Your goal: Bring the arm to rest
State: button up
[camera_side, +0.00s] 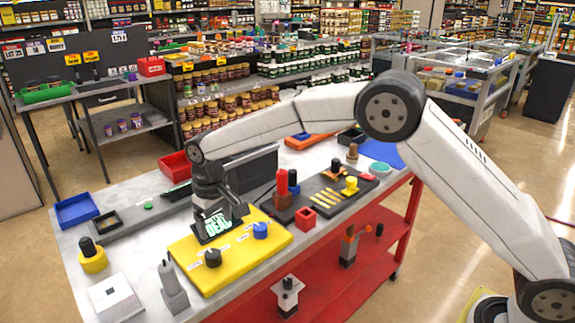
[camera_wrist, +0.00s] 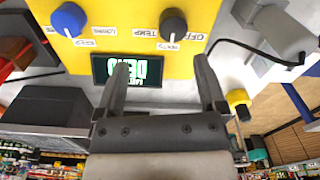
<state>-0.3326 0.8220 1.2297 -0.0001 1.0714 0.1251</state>
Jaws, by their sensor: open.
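My gripper (camera_side: 228,212) is at the end of my white arm, close over the yellow panel (camera_side: 270,238) on the table. In the wrist view my gripper (camera_wrist: 163,82) has its two fingers spread, with nothing between them. Behind the fingers is the panel's dark display (camera_wrist: 146,70) with green letters, partly hidden by the left finger. The panel also carries a blue knob (camera_side: 261,231) and a black knob (camera_side: 212,258). Whether the fingers touch the panel cannot be told.
A black tray (camera_side: 318,206) with red, yellow and orange parts lies right of the panel. A grey post-like part (camera_side: 173,288), a white box (camera_side: 114,298) and a yellow-black piece (camera_side: 92,258) stand left. A red box (camera_side: 174,165) and dark screen-like block (camera_side: 250,170) stand behind.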

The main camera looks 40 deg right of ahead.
jog(key=s+d+m+t, duration=0.1)
jog(key=s+d, duration=0.8)
jog(key=s, duration=0.4)
jog(key=s+d+f+m+t, duration=0.1)
jog(key=s+d, duration=0.8)
jog(key=s, duration=0.4)
jog(key=shift+d, duration=0.35)
